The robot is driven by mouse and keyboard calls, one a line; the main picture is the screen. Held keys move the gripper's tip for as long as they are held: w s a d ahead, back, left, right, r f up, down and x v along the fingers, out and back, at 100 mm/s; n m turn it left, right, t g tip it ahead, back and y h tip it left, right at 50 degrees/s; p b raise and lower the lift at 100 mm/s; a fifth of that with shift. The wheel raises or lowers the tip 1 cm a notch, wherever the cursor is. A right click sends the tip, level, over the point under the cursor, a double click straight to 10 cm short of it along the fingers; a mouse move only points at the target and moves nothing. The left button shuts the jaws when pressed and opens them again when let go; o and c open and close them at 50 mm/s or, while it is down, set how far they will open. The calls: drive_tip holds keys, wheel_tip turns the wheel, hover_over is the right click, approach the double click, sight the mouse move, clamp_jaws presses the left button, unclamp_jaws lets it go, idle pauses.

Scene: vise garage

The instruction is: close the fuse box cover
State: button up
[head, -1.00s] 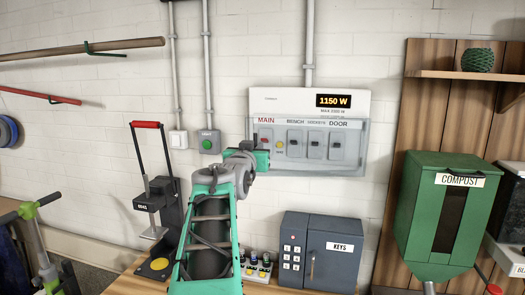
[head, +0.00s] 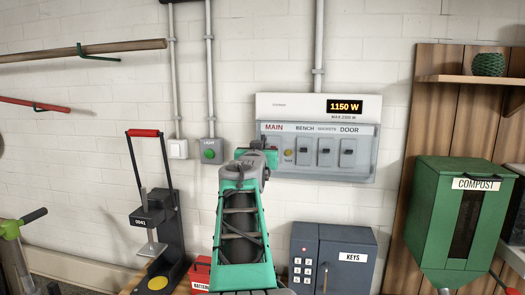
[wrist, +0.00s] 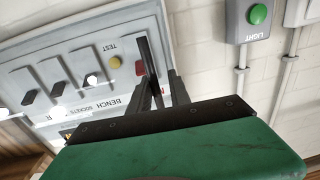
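The fuse box (head: 290,106) is a pale grey box on the white brick wall, with a lit 1150 W display on its upper part. Its lower switch panel (head: 365,172) has a MAIN label, a yellow button and dark switches. A clear cover is hard to make out; I cannot tell its position. My gripper (head: 262,153) is at the panel's left end, below MAIN, and hides part of it. In the wrist view my gripper's dark fingers (wrist: 162,68) are beside the red main switch (wrist: 140,68). Their spacing and any contact are unclear.
A green LIGHT button (head: 209,154) is on the wall left of my gripper. A KEYS box (head: 345,275) stands below the fuse box. A black press with a red handle (head: 144,132) is at left. A green compost bin (head: 435,210) is at right.

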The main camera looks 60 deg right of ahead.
drive_tip(key=shift+o, duration=0.6)
drive_tip(key=shift+s+d, duration=0.1)
drive_tip(key=shift+s, duration=0.15)
drive_tip(key=b+v, duration=0.3)
drive_tip(key=v, duration=0.4)
drive_tip(key=shift+s+a+b, duration=0.2)
drive_tip(key=shift+a+b, duration=0.1)
drive_tip(key=shift+a, duration=0.05)
